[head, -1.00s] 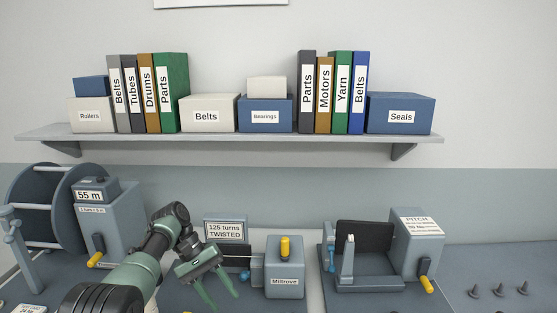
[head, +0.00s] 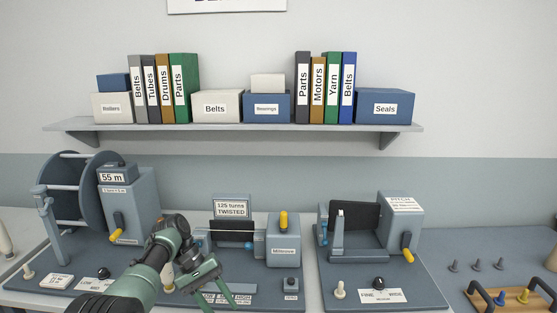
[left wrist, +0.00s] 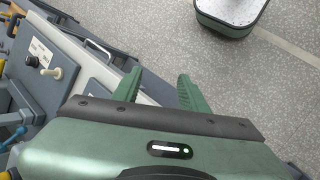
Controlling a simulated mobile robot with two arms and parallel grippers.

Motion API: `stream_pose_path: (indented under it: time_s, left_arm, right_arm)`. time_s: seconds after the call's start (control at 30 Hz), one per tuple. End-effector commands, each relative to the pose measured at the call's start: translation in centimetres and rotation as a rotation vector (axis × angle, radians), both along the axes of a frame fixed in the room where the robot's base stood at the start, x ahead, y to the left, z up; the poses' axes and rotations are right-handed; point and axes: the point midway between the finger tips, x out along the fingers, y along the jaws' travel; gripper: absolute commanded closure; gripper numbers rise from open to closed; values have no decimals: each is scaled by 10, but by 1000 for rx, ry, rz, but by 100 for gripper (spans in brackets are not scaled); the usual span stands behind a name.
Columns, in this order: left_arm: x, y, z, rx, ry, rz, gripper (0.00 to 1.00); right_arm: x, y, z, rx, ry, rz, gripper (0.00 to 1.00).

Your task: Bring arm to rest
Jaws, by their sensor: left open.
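My left arm comes in from the bottom left in the head view. Its green gripper (head: 222,291) is over the front of the middle machine's base. In the left wrist view the two green fingers (left wrist: 160,92) are apart with nothing between them, above the grey speckled floor beside the bench edge. My right arm is not in view.
The bench holds a reel machine (head: 130,200) marked 55 m, a twisting machine (head: 284,243) with a yellow knob, and a pitch machine (head: 403,225). A tray with bobbins (head: 501,299) stands at bottom right. Above is a shelf (head: 235,131) with boxes and binders.

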Motion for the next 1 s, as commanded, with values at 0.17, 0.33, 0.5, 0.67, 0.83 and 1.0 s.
stream_pose_path:
  time_s: [0.17, 0.33, 0.5, 0.67, 0.83, 1.0]
  left_arm:
    - [-6, 5, -39, 28, -4, 12, 57]
    - [-16, 12, -91, 72, -16, 26, 57]
    - [-36, 24, -165, 133, -37, 33, 57]
    - [-80, 42, -269, 226, -71, 24, 57]
    - [-149, 64, -379, 332, -126, -24, 57]
    - [-238, 84, -473, 421, -190, -110, 57]
  right_arm:
    - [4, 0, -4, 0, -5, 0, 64]
    - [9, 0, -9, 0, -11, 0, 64]
    - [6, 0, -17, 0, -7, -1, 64]
    - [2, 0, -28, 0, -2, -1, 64]
    - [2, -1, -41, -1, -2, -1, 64]
    - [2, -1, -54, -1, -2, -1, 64]
